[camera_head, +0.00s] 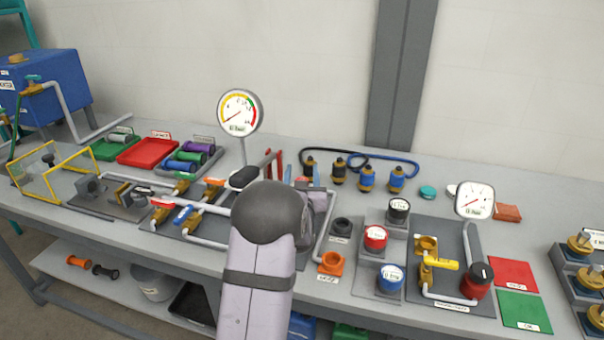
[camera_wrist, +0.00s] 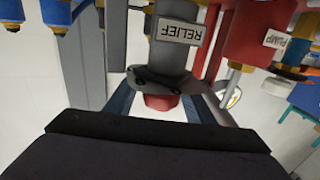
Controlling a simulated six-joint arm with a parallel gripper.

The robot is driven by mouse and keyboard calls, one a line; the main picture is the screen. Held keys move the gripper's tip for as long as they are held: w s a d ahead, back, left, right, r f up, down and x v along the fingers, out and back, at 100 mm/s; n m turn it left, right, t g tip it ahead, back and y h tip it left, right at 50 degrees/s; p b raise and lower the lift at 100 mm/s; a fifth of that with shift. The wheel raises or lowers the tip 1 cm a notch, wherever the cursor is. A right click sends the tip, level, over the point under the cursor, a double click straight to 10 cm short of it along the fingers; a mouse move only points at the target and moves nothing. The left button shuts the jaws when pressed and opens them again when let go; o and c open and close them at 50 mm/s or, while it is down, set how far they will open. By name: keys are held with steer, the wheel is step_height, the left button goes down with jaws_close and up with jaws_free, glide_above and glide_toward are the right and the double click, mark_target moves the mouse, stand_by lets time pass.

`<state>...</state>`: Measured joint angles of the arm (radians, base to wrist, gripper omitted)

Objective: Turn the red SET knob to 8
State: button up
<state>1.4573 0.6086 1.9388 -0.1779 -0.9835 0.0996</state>
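In the wrist view, a red knob (camera_wrist: 160,102) shows partly, below a grey fitting (camera_wrist: 155,55) with a RELIEF label that reads upside down. I cannot read a SET mark or a scale on it. My gripper (camera_wrist: 160,96) has dark blue-grey fingers on both sides of this red knob, with gaps beside it, so it looks open. I cannot tell how deep the knob sits between the fingers. In the head view, my arm hides the gripper and this knob. Red-bodied knobs stand at the right there: a round one (camera_head: 375,238) and a black-topped one (camera_head: 478,285).
A red part (camera_wrist: 255,35) with a PUMP label stands close on the right in the wrist view. In the head view, pipes and valves (camera_head: 185,214) lie left of my arm. Two dial gauges, a left one (camera_head: 240,112) and a right one (camera_head: 475,200), stand above the bench.

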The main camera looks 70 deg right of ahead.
steer(key=b+v, duration=0.1)
steer(key=v, duration=0.6)
steer(key=shift+a+b, duration=0.15)
steer(key=shift+b, duration=0.25)
stand_by(0.3)
